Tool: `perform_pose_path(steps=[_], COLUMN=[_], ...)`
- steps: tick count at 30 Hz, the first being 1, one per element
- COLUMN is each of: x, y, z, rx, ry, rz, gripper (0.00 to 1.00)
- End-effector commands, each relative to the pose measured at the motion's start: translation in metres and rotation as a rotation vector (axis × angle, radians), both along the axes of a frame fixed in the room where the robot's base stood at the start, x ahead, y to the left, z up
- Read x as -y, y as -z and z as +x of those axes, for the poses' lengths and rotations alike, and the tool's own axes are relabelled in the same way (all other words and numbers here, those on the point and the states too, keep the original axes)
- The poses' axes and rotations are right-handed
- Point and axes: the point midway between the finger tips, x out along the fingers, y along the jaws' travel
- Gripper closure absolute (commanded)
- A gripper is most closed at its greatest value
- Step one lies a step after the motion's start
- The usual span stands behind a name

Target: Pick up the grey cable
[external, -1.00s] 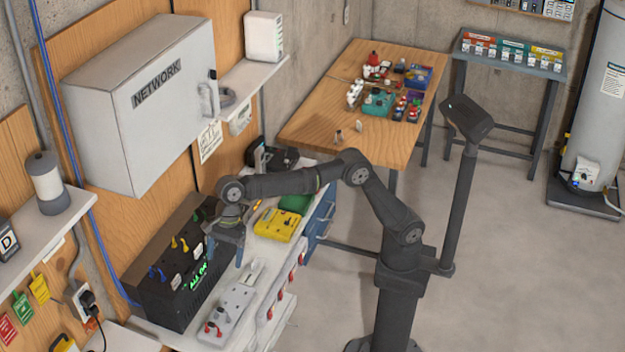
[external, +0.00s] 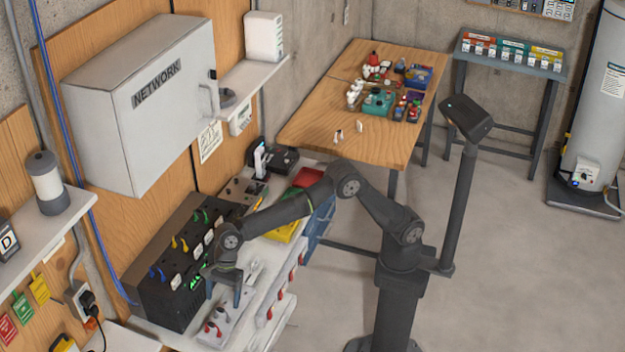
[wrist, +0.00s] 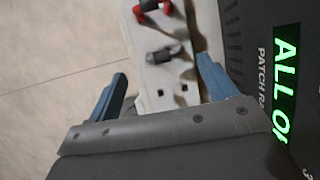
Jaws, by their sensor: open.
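The grey cable shows as a short grey plug (wrist: 166,53) in a white socket strip, just beyond and between my fingertips in the wrist view. In the external view the plug (external: 222,313) is small, at the near end of the strip (external: 208,341). My gripper (wrist: 162,72) is open and empty, with its two blue-grey fingers apart on either side of the strip's line of sight. In the external view my gripper (external: 228,288) hangs over the strip, hiding part of it. I cannot tell its exact height above the plug.
The black patch rack (external: 168,302) with lit green letters stands close along the strip. A yellow case (external: 284,232) lies farther back on the bench. Open floor lies to the right.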

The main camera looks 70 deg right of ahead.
Motion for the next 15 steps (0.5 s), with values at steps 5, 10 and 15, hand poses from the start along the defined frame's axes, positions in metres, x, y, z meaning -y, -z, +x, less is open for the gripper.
perform_pose_path(steps=[5, 10, 15], x=[-0.003, -0.007, -0.016], y=[0.008, 0.028, 0.05], z=[0.0, 0.002, 0.003], rx=[0.001, -0.001, 0.0], ry=[0.0, 0.001, -0.001], rz=[0.001, -0.001, 0.0], gripper=[0.22, 0.22, 0.22])
